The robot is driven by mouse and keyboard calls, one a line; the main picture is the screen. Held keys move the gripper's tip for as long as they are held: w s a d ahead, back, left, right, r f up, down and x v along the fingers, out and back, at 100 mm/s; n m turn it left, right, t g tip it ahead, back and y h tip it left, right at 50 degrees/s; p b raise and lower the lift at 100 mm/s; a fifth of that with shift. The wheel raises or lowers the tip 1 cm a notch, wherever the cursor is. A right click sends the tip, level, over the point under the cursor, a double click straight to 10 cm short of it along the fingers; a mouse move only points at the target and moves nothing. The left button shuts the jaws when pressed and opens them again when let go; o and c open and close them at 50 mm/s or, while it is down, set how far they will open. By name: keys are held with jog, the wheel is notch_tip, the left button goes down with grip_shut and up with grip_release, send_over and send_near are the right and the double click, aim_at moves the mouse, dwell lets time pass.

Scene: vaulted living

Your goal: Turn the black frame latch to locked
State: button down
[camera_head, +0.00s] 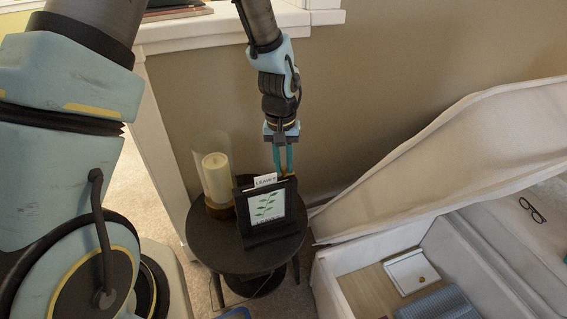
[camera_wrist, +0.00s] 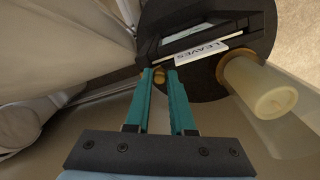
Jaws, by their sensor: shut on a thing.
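The black frame (camera_head: 245,220) stands on a small dark round table and holds a leaf print and a white LEAVES card. In the wrist view the top of the black frame (camera_wrist: 203,32) shows beyond the fingers, with the LEAVES card (camera_wrist: 201,54) on it. A small brass-coloured latch (camera_wrist: 159,77) is at the back of the frame, between the teal fingertips. My gripper (camera_head: 284,172) reaches down behind the frame. It also shows in the wrist view (camera_wrist: 159,80), shut on the latch. The fingers partly hide the latch, and its turned position is not clear.
A candle (camera_head: 216,177) in a glass holder stands left of the frame on the round table (camera_head: 215,258). A white storage bench (camera_head: 330,290) with a raised cushioned lid stands at right. The wall (camera_head: 370,80) is close behind my gripper.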

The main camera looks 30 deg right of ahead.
jog(key=shift+m, duration=0.4)
jog(key=m+p, duration=0.1)
jog(key=m, duration=0.2)
jog(key=shift+r+m, duration=0.1)
jog(key=shift+m, duration=0.3)
jog(key=m+p, duration=0.1)
jog(key=m, duration=0.3)
jog(key=shift+p, duration=0.4)
jog(key=m+p, duration=0.1)
jog(key=m, duration=0.4)
jog(key=shift+y+p, duration=0.3)
jog(key=m+p, duration=0.1)
jog(key=m, duration=0.3)
jog(key=shift+d, duration=0.1)
jog(key=shift+m, duration=0.3)
jog(key=c, duration=0.8)
grip_release()
jog(key=shift+o, duration=0.2)
